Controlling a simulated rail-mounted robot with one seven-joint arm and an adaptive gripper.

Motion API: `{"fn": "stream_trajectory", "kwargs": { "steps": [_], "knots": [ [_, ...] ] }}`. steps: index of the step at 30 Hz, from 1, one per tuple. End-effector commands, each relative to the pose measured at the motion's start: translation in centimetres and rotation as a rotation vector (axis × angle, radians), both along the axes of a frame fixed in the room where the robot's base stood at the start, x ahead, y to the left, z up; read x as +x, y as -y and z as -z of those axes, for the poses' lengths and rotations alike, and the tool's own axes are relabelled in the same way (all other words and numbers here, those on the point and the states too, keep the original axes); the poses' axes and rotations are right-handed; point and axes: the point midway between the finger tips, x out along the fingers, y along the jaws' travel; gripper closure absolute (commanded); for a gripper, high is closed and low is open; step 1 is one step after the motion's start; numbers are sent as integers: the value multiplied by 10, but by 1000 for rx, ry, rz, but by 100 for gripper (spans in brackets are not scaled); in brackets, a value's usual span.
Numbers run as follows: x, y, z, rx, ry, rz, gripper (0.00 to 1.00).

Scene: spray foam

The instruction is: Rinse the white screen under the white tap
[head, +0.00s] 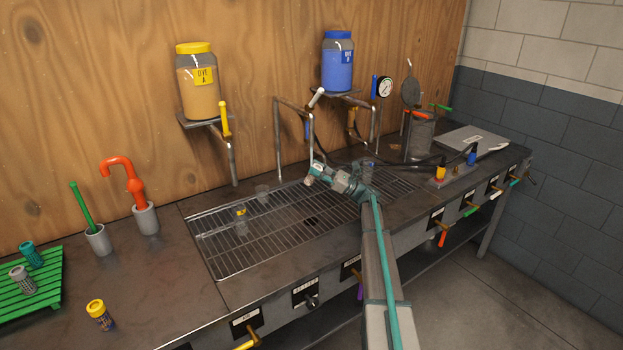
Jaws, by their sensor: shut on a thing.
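The white tap (317,97) is the pipe with a white lever at the back of the bench, left of the blue jar. My gripper (313,174) is just below and in front of its pipe, over the grate. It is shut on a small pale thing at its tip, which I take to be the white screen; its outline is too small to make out. I cannot tell whether it is right under the outlet, and no water is clearly visible.
The sink grate (235,262) carries a yellow-marked clear cup (241,222) and a grey cup (262,194). A clear bluish cup (368,170) stands close behind my wrist. A yellow-lidded jar (198,88) and a blue jar (337,66) sit on shelves. The front left of the grate is clear.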

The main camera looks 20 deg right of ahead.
Motion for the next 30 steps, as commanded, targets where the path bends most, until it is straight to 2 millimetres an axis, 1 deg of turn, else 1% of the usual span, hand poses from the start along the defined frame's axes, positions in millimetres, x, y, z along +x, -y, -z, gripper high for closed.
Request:
{"fn": "stream_trajectory", "kwargs": {
  "steps": [14, 17, 30],
  "knots": [
    [-1, 1, 0, 0, 0, 0, 97],
    [-7, 4, 0, 0, 0, 1, 97],
    [-48, 26, 0, 0, 0, 0, 97]
  ]
}}
